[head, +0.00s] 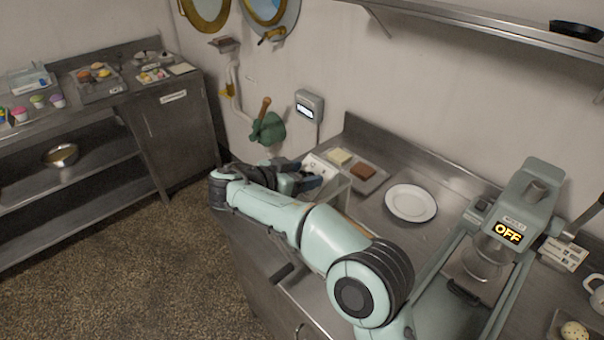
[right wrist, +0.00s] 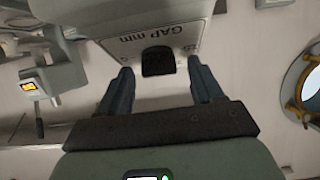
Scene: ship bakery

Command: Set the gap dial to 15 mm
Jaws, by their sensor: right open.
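The gap dial (right wrist: 157,62) is a dark knob on a pale panel (right wrist: 122,49) marked "GAP mm", seen upside down in the right wrist view. My right gripper (right wrist: 160,68) is open, with one finger on each side of the knob in that view. Clear space shows between each finger and the knob. I cannot tell whether the fingertips reach around it in depth. In the head view my right gripper (head: 303,174) is beside the pale panel (head: 322,166) at the counter's left end; the knob is hidden there. The dial's setting is not readable. My left gripper is not in view.
A tray (head: 371,185) with a pale block and a brown block lies behind the panel. A white plate (head: 411,203) and a machine reading "OFF" (head: 508,233) stand farther right. A grey display box (head: 309,106) hangs on the wall. Open floor (head: 150,270) lies left.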

